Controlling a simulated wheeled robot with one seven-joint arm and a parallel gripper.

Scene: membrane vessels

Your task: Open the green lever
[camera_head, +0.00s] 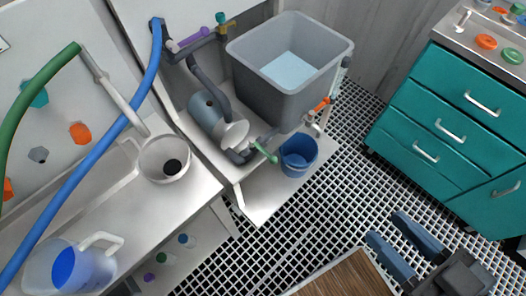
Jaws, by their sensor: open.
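A green lever (265,152) sits on the pipework at the front of the grey pump (217,119), just left of a blue bucket (298,154). It points down and to the right. A smaller teal-green handle (221,18) stands on the upper pipe near the back. My gripper (389,229) is at the lower right, open and empty, with its two dark blue fingers apart. It is well to the right of and below the green lever in the picture, touching nothing that I can see.
A grey tank (290,66) stands behind the bucket. A purple lever (190,40) and an orange lever (321,104) are on other pipes. A white bench (190,196) fills the left, and teal drawers (452,105) stand right. Grated floor (330,202) lies open between.

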